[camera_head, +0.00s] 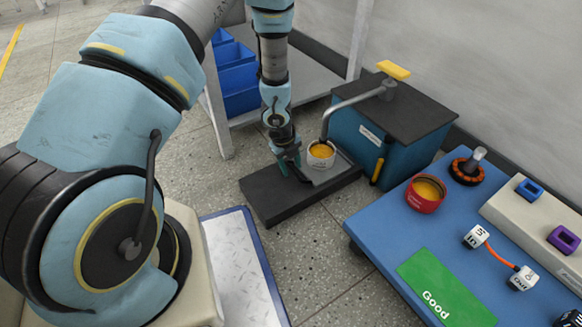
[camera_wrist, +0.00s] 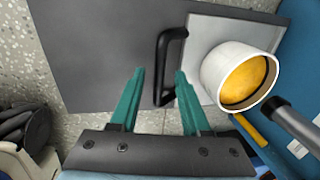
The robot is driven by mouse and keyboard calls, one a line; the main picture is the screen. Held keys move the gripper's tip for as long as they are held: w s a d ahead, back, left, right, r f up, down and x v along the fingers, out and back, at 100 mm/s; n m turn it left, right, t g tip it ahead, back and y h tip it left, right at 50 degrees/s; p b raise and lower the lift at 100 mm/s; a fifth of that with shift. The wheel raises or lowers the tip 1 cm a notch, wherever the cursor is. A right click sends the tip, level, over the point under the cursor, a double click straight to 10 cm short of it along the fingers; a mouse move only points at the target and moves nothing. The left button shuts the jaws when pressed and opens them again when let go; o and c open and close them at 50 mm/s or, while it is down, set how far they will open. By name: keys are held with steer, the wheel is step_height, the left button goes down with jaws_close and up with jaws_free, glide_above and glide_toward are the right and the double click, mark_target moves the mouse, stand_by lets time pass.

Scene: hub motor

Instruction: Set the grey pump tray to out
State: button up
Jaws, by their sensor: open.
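The grey pump tray (camera_head: 343,166) lies on a dark slab in front of the pump; it also shows in the wrist view (camera_wrist: 200,35). A white cup with yellow contents (camera_wrist: 240,75) stands on the tray under the pump spout. The tray's black handle (camera_wrist: 161,65) sticks out from its left edge. My gripper (camera_head: 290,165) is open, with green fingers pointing down near the handle. In the wrist view my fingertips (camera_wrist: 160,75) appear on either side of the handle bar. I cannot tell whether they touch it. Nothing is held.
The dark slab (camera_wrist: 90,50) has bare room left of the handle. The blue pump box (camera_head: 365,140) with its curved spout (camera_head: 345,101) stands behind the tray. A blue table (camera_head: 375,225) at right holds a red cup (camera_head: 426,194) and a green Good mat (camera_head: 440,290).

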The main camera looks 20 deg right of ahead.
jaws_close()
stand_by(1.4)
